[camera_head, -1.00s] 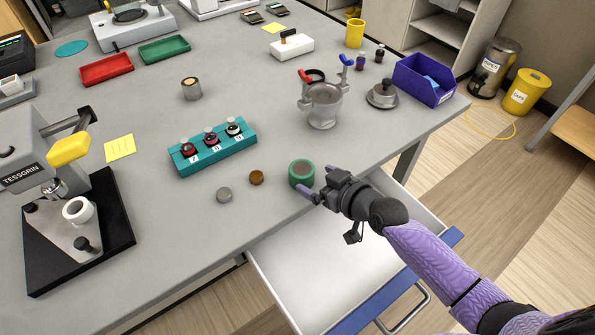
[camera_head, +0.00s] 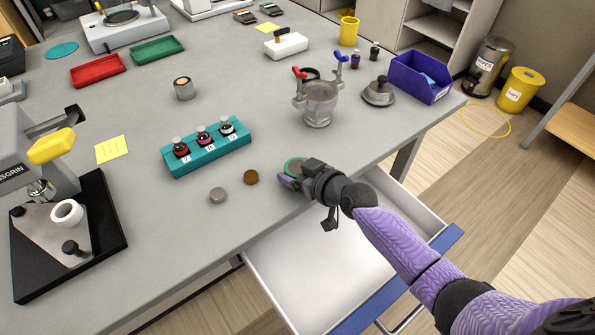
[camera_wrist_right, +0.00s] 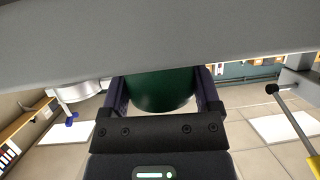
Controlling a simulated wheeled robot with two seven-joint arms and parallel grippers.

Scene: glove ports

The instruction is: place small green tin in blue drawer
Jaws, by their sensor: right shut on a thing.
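The small green tin (camera_head: 293,164) stands on the grey table near its front edge. My right gripper (camera_head: 290,178) is shut on it; the jaws and wrist hide most of the tin in the head view. The blue drawer (camera_head: 392,285) is pulled out below the table edge, with a blue front and a pale inside that looks empty. My left gripper is not in view.
A brown lid (camera_head: 251,177) and a grey disc (camera_head: 217,195) lie left of the tin. A teal vial rack (camera_head: 207,158) stands behind them. A metal pot with red and blue levers (camera_head: 319,105) stands behind the tin. The table front edge lies just below my gripper.

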